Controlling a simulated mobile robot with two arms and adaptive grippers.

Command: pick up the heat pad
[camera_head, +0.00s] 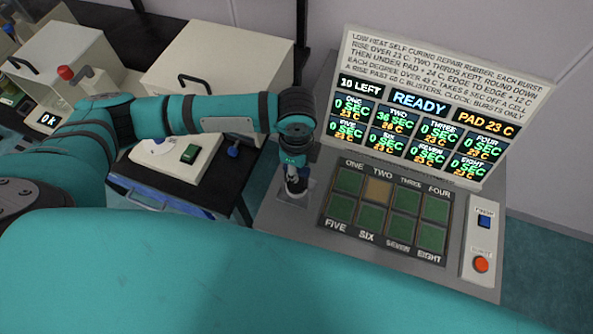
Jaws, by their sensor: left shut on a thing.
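My left gripper (294,178) points down at the left end of the grey rheometer bench, left of the cell grid. It is shut on the heat pad (297,190), of which only a small dark and pale part shows below the fingers. A pale square (283,203) lies under it; I cannot tell whether the pad touches it. The cell grid (390,207) has two rows labelled ONE to EIGHT. Cell two (378,190) is brownish, the others green. The display board (432,108) reads 10 LEFT, READY, PAD 23 C, and 36 SEC for TWO. My right gripper is out of view.
A panel at the bench's right end has a blue button (484,221) and an orange-red button (481,264). White machines (215,70) and a device with a green button (190,153) stand on the black table at left. My teal arm covers the foreground.

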